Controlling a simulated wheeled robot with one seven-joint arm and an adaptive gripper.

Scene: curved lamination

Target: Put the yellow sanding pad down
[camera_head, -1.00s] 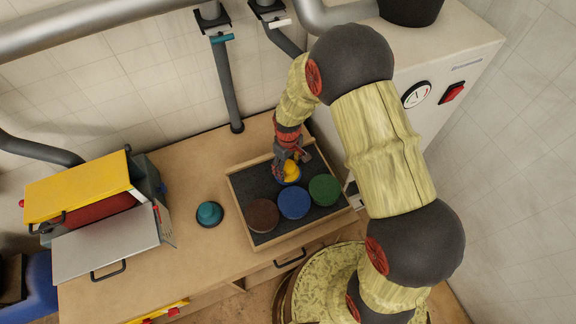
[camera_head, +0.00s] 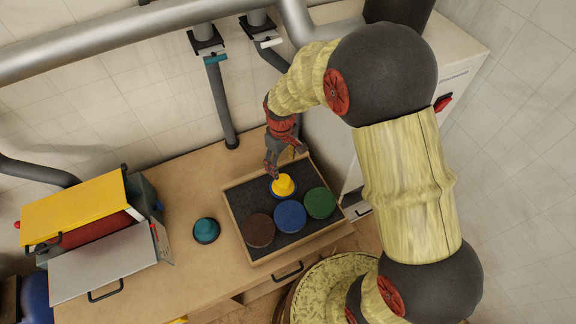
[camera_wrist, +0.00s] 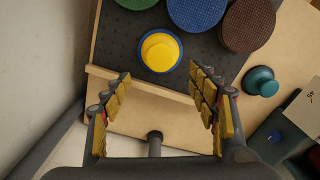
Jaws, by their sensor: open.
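The yellow sanding pad (camera_head: 283,184) sits in the wooden tray (camera_head: 232,213), on the dark lining near the tray's back edge, with a blue rim around its base. It also shows in the wrist view (camera_wrist: 160,52), beyond the fingertips. My gripper (camera_head: 282,170) is just behind and above the pad in the head view. In the wrist view my gripper (camera_wrist: 160,85) has its fingers spread wide with nothing between them, and it is apart from the pad.
A brown disc (camera_head: 258,230), a blue disc (camera_head: 290,216) and a green disc (camera_head: 320,203) lie in the tray in front of the pad. A teal knob-shaped piece (camera_head: 206,230) stands on the bench to the left. An open toolbox (camera_head: 100,235) is further left. A grey pipe (camera_head: 221,105) rises behind.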

